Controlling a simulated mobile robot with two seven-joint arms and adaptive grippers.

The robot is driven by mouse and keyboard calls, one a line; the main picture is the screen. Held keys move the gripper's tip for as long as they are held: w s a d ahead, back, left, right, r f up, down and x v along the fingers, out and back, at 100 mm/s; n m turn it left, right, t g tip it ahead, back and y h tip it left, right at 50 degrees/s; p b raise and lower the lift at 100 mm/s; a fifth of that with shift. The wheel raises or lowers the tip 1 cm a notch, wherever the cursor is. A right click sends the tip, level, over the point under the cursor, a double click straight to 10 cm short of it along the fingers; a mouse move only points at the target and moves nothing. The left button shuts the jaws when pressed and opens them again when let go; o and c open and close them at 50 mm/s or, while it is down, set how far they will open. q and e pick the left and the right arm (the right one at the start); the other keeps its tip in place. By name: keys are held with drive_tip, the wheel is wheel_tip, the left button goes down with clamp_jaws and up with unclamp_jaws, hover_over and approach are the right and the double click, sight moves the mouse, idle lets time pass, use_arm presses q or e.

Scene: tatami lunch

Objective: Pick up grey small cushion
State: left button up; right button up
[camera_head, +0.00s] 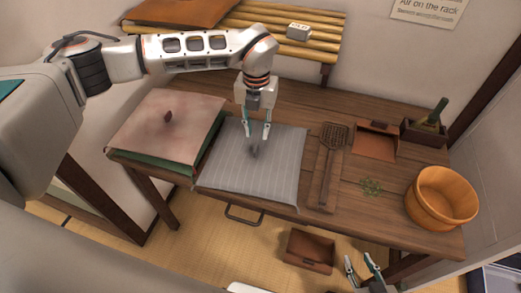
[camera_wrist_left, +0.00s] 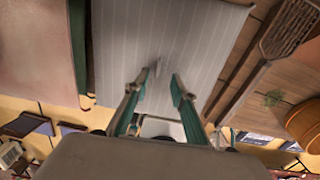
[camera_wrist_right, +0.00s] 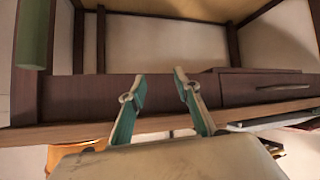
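The grey striped small cushion (camera_head: 270,176) lies flat on the wooden table, left of its middle. A darker tab or fold (camera_head: 255,151) stands near its centre. My left gripper (camera_head: 256,138) points down over the cushion, fingers apart, with the tab just below the fingertips. In the left wrist view the cushion (camera_wrist_left: 130,35) fills the top middle and the open fingers (camera_wrist_left: 160,75) flank the tab's lower end; I cannot tell if they touch it. My right gripper (camera_head: 362,262) is low in front of the table, open and empty, also in the right wrist view (camera_wrist_right: 159,80).
A pinkish cushion (camera_head: 150,125) on a green one (camera_head: 165,167) lies directly left. A wooden tray with a mesh scoop (camera_head: 333,138) is right of the grey cushion. A wooden tub (camera_head: 440,197) stands at the right end. A bamboo rack (camera_head: 270,38) is on the wall behind.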

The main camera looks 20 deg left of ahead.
sight(256, 148)
use_arm(q)
drive_tip(key=f, duration=0.7)
drive_tip(key=shift+s+a+f, duration=0.1)
drive_tip(key=shift+s+a, duration=0.05)
drive_tip(key=shift+s, duration=0.2)
clamp_jaws()
